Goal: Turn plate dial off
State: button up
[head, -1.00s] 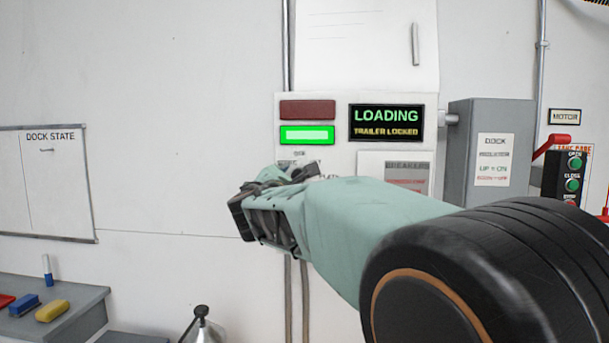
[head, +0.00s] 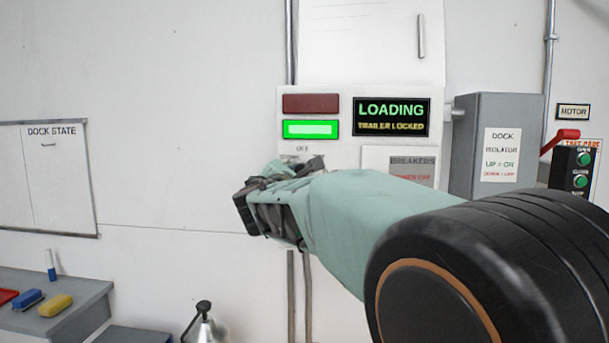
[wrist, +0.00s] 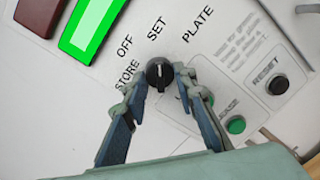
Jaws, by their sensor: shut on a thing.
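The plate dial (wrist: 159,71) is a small round black knob with a white pointer line on a white panel. In the wrist view, labels OFF, SET, STORE and PLATE surround it. The pointer line stands nearly upright in that picture, roughly toward SET. My gripper (wrist: 161,85) has its two fingers on either side of the dial, shut on it. In the head view my gripper (head: 268,190) is at the panel's lower left and hides the dial.
The control panel (head: 344,148) has a dark red lamp (head: 310,103), a lit green lamp (head: 310,129) and a LOADING display (head: 391,117). A green button (wrist: 236,125) and a black RESET button (wrist: 278,85) sit close beside my fingers. A grey isolator box (head: 493,120) stands right.

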jog(key=shift+n, duration=0.3)
jog(key=shift+d+n+t+y+b, duration=0.15)
jog(key=shift+n+t+b, duration=0.1)
jog(key=shift+n, duration=2.1)
jog(key=shift+n+t+y+b, duration=0.15)
jog(key=shift+n+t, duration=0.1)
jog(key=shift+n, duration=2.1)
jog(key=o, duration=1.2)
jog(key=shift+c, duration=0.2)
jog(key=s, duration=0.7)
jog(key=shift+s+a+f, duration=0.25)
jog(key=shift+a+f, duration=0.05)
jog(key=shift+a, duration=0.05)
